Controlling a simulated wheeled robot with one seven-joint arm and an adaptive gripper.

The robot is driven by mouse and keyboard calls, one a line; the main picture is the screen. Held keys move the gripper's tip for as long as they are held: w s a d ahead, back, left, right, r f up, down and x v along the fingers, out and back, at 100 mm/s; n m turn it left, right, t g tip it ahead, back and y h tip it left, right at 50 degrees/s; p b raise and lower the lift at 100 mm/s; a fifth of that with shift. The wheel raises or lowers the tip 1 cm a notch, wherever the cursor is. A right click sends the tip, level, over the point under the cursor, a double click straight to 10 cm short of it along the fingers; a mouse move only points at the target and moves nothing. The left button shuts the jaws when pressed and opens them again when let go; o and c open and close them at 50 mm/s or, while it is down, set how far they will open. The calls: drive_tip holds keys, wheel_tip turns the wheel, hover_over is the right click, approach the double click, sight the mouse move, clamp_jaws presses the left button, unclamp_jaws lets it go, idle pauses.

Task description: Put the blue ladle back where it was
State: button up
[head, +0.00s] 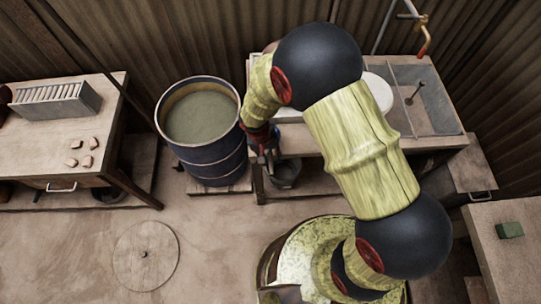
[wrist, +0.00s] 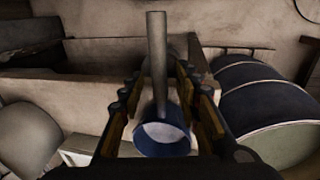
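The blue ladle shows in the wrist view, its round blue cup (wrist: 163,135) low in the picture and its grey handle (wrist: 157,60) running towards the top. My gripper (wrist: 162,88) has its two fingers spread, one on each side of the ladle. Clear gaps show between the fingers and the handle; whether a finger touches the cup is hard to tell. In the head view my gripper (head: 267,146) is beside the blue drum, at the front edge of the sink bench.
The blue drum (head: 213,166), filled with grey-green stuff, stands just left of my gripper; it also shows in the wrist view (wrist: 245,88). The sink bench (head: 432,143) is behind my arm. A grey bucket (head: 287,174) is low beneath its front edge. Open floor (head: 205,235) lies in front.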

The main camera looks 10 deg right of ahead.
wheel_tip(320, 180, up, 23)
drive_tip(key=d+t+y+p, duration=0.1)
drive_tip(key=d+p, duration=0.1)
drive_tip(key=p, duration=0.1)
drive_tip(key=s+d+r+t, duration=0.2)
drive_tip(key=s+d+r, duration=0.4)
drive_tip(key=r, duration=0.4)
drive_tip(key=s+d+r+t+y, duration=0.1)
drive_tip(key=s+d+r+t, duration=0.1)
drive_tip(key=s+d+r, duration=0.4)
drive_tip(key=v, duration=0.4)
drive_tip(key=shift+s+d+r, duration=0.2)
drive_tip(key=shift+s+d, duration=0.05)
drive_tip(key=shift+s, duration=0.1)
drive_tip(key=shift+f+b, duration=0.2)
drive_tip(key=shift+b, duration=0.15)
